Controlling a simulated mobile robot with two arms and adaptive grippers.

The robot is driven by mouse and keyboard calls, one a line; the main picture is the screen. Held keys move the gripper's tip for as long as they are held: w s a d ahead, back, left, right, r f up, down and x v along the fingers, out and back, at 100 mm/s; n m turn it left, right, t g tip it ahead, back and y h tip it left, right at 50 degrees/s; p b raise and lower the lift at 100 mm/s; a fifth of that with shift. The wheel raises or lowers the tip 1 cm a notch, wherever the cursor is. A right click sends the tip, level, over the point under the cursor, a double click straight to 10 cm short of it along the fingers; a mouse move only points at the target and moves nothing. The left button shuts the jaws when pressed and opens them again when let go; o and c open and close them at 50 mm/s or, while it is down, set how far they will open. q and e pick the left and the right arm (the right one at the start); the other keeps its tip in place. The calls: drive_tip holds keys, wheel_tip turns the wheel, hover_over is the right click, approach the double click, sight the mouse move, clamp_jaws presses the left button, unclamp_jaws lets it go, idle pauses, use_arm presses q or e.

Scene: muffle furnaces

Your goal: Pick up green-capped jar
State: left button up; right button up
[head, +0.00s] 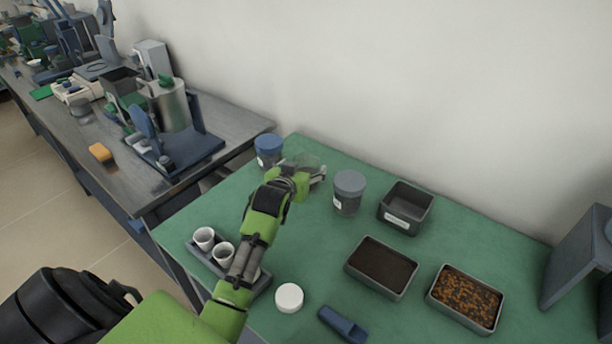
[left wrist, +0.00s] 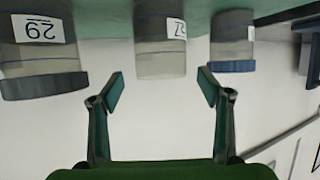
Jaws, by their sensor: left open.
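My left gripper (head: 302,168) is over the back of the green table, at a translucent jar (head: 303,160) that it partly covers. In the left wrist view, which is upside down, the open fingers (left wrist: 162,88) point at this middle jar (left wrist: 160,45), with a white label. The fingertips lie to either side, just past its cap end; contact cannot be told. No green cap shows clearly in either view. A blue-capped jar (head: 268,150) stands to its left and a grey-capped jar (head: 348,192) to its right. My right gripper is not in view.
Trays of dark soil (head: 382,266) and orange-brown grains (head: 466,298) and an empty grey bin (head: 405,208) stand at right. White cups (head: 204,238) are in a rack under my arm. A white lid (head: 289,298) and blue scoop (head: 342,325) lie in front. The wall is behind.

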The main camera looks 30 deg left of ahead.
sight(309, 160)
use_arm(q)
drive_tip(key=shift+p+x, duration=0.35)
drive_tip(key=shift+x, duration=2.2)
drive_tip(key=shift+r, duration=0.1)
drive_tip(key=c, duration=1.3)
